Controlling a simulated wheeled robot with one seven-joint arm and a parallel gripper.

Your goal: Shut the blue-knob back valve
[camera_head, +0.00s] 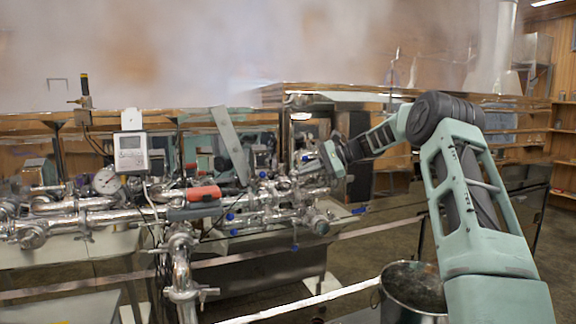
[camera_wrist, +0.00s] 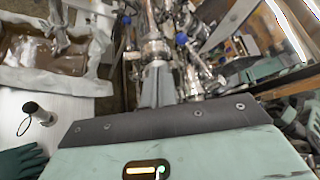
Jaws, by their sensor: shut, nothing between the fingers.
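Several blue knobs sit on the steel pipework in the middle of the head view, among them one at the upper pipes (camera_head: 263,175) and one at the lower left (camera_head: 230,216). I cannot tell which is on the back valve, or whether it is open. My gripper (camera_head: 312,166) reaches in from the right at the far side of the pipes; its fingers are hard to make out there. In the wrist view my gripper (camera_wrist: 157,70) is shut, its fingers pointing at a steel pipe fitting (camera_wrist: 154,46). A blue knob (camera_wrist: 181,38) shows just right of them. Contact is unclear.
Steel pipes, a dial gauge (camera_head: 106,181), a white display box (camera_head: 130,153) and a red-handled part (camera_head: 203,193) crowd the left. A metal bucket (camera_head: 412,285) stands below my arm. The wrist view shows a pan of brown liquid (camera_wrist: 65,55) at left. Steam hides the top.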

